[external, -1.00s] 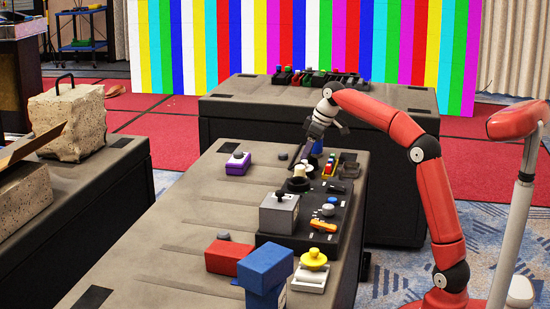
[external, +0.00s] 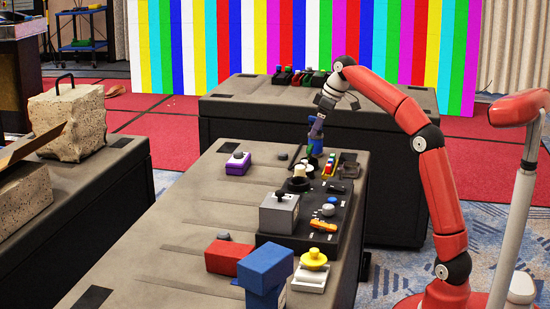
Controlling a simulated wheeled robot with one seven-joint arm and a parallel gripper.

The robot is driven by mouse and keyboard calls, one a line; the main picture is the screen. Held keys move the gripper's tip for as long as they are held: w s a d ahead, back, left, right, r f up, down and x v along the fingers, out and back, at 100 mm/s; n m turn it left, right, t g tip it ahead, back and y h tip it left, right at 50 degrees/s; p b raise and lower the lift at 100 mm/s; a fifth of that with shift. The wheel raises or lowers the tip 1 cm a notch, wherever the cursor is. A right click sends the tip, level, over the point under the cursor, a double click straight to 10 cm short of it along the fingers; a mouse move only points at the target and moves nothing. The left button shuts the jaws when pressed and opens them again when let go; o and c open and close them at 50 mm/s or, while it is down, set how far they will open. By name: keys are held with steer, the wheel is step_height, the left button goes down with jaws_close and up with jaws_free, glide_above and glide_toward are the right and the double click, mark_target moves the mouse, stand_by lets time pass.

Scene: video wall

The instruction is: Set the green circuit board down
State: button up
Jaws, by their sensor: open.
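My gripper (external: 315,148) is open and points down over the far part of the black panel on the long grey case. A small green patch (external: 309,144) shows right at its fingers, with blue beside it. It is likely the green circuit board, but it is too small to make out its shape. I cannot tell whether it touches the fingers or what it rests on.
The black panel (external: 330,239) bears a grey box (external: 279,215), an orange piece (external: 322,225) and a white cylinder (external: 299,171). A purple box (external: 238,164) stands left of it. Red (external: 229,257) and blue (external: 265,268) blocks stand in front. The grey top at left is mostly clear.

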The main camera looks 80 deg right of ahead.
steer(key=p+v, duration=0.1)
steer(key=v, duration=0.3)
steer(key=shift+a, duration=0.1)
stand_by(0.4)
steer(key=s+a+y, duration=0.1)
steer(key=s+a, duration=0.2)
steer(key=a, duration=0.9)
steer(key=s+a+f+m+y, duration=0.1)
steer(key=s+a+f, duration=0.1)
steer(key=s+a, duration=0.1)
steer(key=s+a+f+m+t+y+p, duration=0.1)
steer(key=s+a+f, duration=0.1)
steer(key=s+a, duration=0.1)
steer(key=s+a+f+m+t+y, duration=0.1)
steer(key=s+a+f, duration=0.1)
steer(key=s+a, duration=0.1)
steer(key=shift+s+a+f+m+p, duration=0.25)
steer(key=shift+a+f+m+p, duration=0.15)
steer(key=shift+a, duration=0.3)
steer(key=s+a+f+n+h+b, duration=0.1)
steer(key=s+a+f+n+h, duration=0.1)
steer(key=s+f, duration=0.3)
steer(key=s+a+f+n+g+h+b, duration=0.1)
steer(key=s+f, duration=0.4)
steer(key=f, duration=0.6)
steer(key=shift+s+a+f+n+h, duration=0.3)
steer(key=shift+a+f+n+h, duration=0.1)
steer(key=shift+a+h, duration=0.1)
